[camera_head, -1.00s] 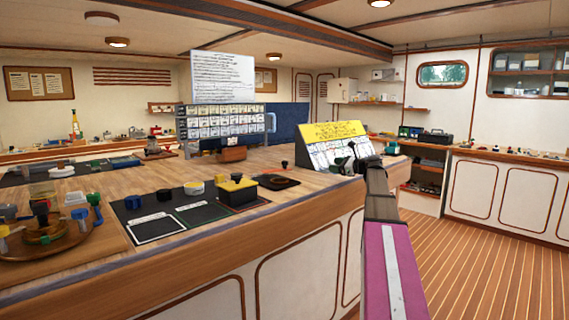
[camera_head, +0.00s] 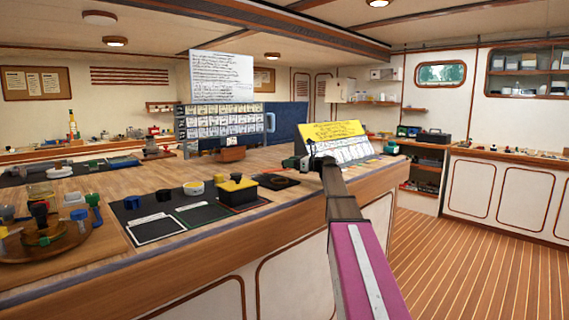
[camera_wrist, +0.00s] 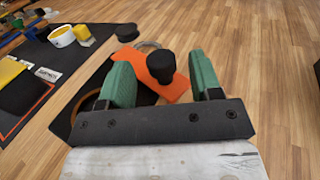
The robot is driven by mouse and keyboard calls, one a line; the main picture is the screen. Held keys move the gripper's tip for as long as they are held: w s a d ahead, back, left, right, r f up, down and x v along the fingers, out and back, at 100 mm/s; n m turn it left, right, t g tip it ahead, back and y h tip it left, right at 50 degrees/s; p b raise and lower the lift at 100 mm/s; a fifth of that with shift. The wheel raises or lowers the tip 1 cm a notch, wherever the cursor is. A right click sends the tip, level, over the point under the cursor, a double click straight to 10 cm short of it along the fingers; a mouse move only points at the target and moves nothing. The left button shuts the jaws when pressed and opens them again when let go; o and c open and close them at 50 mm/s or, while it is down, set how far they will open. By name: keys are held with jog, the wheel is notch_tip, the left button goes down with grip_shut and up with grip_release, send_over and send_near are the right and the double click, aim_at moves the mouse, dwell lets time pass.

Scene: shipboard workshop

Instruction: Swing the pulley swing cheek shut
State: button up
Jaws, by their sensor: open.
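The pulley's orange swing cheek (camera_wrist: 158,70) shows in the wrist view, with an upright black knob (camera_wrist: 161,66) on it. The cheek is swung out to the side, overlapping a dark base plate (camera_wrist: 105,72); a brown ring of the pulley shows partly behind my left finger. In the head view the pulley (camera_head: 278,181) is a dark plate with a brown disc near the bench's front edge; the cheek is not clear there. My gripper (camera_wrist: 160,88) is open, its green fingers to either side of the knob in the picture; contact is not visible. In the head view my gripper (camera_head: 300,162) is beyond and right of the pulley.
A round wooden tray (camera_head: 40,245) holds several knobs. Bare wood lies right of the cheek.

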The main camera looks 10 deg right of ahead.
jog(key=shift+x, duration=1.65)
jog(key=c, duration=0.9)
jog(key=shift+s, duration=0.1)
jog(key=shift+c, duration=0.2)
